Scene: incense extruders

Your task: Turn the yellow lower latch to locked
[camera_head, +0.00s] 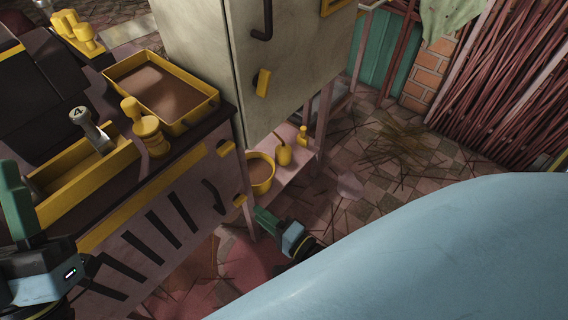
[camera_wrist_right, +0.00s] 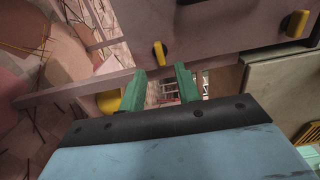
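The yellow lower latch (camera_head: 239,200) is a small knob low on the right end of the dark-topped cabinet's pinkish front panel. What looks like the same latch (camera_wrist_right: 159,54) stands just beyond my right fingertips in the right wrist view, upright in that picture. A second yellow latch (camera_head: 225,148) sits higher on the panel; it seems to show at the upper right of the wrist view (camera_wrist_right: 297,23). My right gripper (camera_head: 262,217) is just below and right of the lower latch. Its green fingers (camera_wrist_right: 160,84) are apart, with nothing between them. My left gripper (camera_head: 18,200) is at the left edge; its finger gap is unclear.
A pale tall cabinet (camera_head: 200,40) with a dark handle and yellow latch stands behind. A low shelf holds a yellow pot (camera_head: 260,173) and small yellow items. A yellow tray (camera_head: 165,88) and weights are on the worktop. Tiled floor is open to the right.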

